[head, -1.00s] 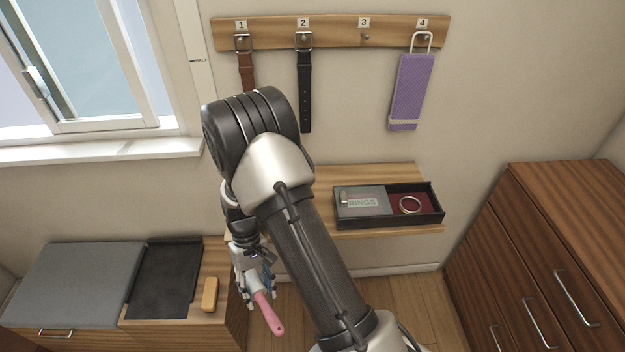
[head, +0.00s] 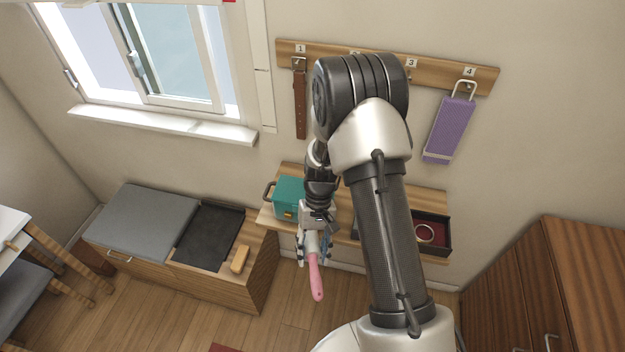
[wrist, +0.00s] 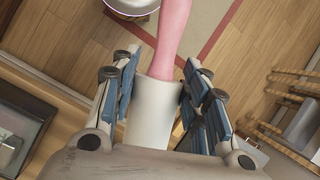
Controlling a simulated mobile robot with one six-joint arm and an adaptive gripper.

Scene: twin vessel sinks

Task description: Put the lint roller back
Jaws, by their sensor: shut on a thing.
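The lint roller (head: 316,279) has a pink handle and a white roll. My gripper (head: 314,248) is shut on its white roll, and the handle points down and toward the camera in the head view. In the wrist view the white roll (wrist: 152,115) sits between the blue finger pads of my gripper (wrist: 155,105), with the pink handle reaching to the top edge. The hook rail (head: 440,76) on the wall has numbered hooks. A brown strap hangs under 1 and a purple item (head: 449,128) hangs under 4. My arm hides the rail around 2 and part of 3.
A wall shelf (head: 437,205) holds a teal box (head: 288,196) and a dark tray (head: 433,236) with a ring. A low bench (head: 215,277) with a grey cushion, black tray and brush (head: 240,259) stands left. A wooden cabinet (head: 540,285) stands right. Floor below my gripper looks clear.

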